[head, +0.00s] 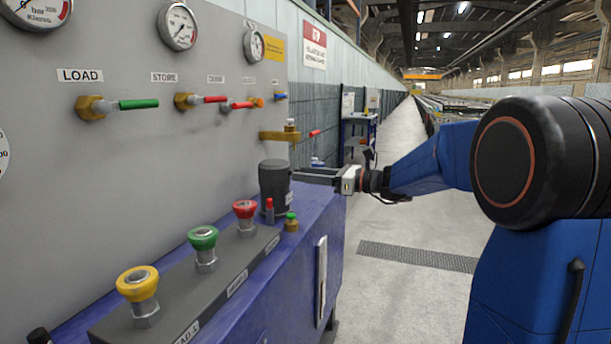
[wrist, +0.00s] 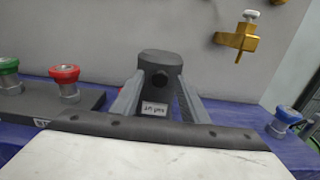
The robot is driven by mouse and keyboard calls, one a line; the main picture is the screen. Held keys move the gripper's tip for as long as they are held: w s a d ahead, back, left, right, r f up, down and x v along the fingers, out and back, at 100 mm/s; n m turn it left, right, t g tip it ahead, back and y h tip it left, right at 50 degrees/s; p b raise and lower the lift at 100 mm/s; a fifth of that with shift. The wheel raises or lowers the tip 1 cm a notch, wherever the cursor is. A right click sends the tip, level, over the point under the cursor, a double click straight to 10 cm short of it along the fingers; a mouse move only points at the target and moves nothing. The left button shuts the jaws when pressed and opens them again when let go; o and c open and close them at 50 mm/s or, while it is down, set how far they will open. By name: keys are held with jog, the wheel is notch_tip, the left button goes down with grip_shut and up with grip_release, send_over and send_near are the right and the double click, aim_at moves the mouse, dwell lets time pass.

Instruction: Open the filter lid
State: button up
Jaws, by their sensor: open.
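The filter is a dark grey cylinder (head: 273,190) standing on the blue bench close to the panel; it also shows in the wrist view (wrist: 157,90). Its lid, the wider dark cap (wrist: 161,60) on top, sits level and looks closed. A small white label is on the filter's front, too blurred to read surely. My gripper (head: 294,175) is level with the upper part of the filter in the head view. In the wrist view my gripper (wrist: 160,78) is open, one finger on each side of the filter. I cannot tell whether either finger touches it.
Yellow (head: 138,284), green (head: 202,239) and red (head: 245,209) knobs stand on a grey block left of the filter. A brass fitting (head: 280,136) juts from the panel above and behind it. A blue knob (wrist: 286,118) is at right in the wrist view. The aisle floor is clear.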

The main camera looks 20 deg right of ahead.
jog(key=shift+w+a, duration=0.15)
jog(key=shift+a, duration=0.05)
grip_shut()
jog(key=shift+r, duration=0.15)
